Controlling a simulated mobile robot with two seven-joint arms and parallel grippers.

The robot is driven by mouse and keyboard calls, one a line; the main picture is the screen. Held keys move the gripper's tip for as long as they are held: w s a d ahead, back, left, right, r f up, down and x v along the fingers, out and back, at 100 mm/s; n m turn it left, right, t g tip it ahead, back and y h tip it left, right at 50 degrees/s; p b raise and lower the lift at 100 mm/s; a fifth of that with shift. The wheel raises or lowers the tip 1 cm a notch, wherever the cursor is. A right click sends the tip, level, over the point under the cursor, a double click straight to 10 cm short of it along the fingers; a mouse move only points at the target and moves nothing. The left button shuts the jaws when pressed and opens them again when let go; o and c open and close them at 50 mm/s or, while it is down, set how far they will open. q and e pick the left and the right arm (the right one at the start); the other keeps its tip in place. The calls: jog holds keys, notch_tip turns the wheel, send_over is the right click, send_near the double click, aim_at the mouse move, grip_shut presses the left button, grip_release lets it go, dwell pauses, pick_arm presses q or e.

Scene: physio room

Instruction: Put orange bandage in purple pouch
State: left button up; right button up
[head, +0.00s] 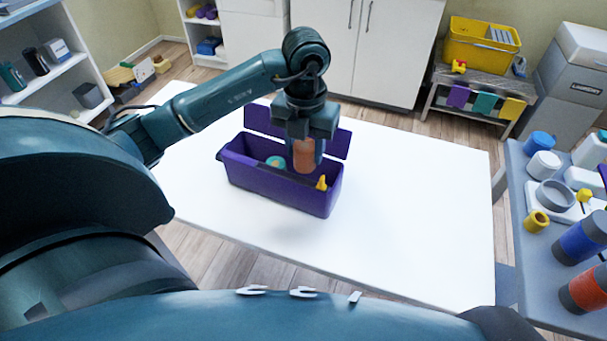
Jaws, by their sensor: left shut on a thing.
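The purple pouch (270,188) is an open box on the white table, with its lid part standing up at the back. My left gripper (305,155) points down over the right half of the pouch. It is shut on the orange bandage (304,157), a short upright roll between the fingers. The bandage's lower end is at about the height of the pouch's rim in the picture; I cannot tell how far inside it is. A teal roll (276,162) and a small yellow thing (321,183) are in the pouch. My right gripper is not in view.
The white table (410,220) is clear around the pouch. A grey side table (530,240) at the right holds a blue roll (582,239), a red roll (584,290) and several small things. A yellow crate (470,46) stands on a bench behind.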

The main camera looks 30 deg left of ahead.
aim_at(304, 146)
pick_arm(q)
notch_tip(304, 146, down, 8)
jog(key=shift+f, duration=0.1)
dwell(0.4)
jog(key=shift+f, duration=0.25)
jog(key=o, duration=0.7)
jog(key=shift+r, duration=0.1)
notch_tip(304, 146, up, 12)
jog(key=shift+r, duration=0.2)
jog(key=shift+s, duration=0.1)
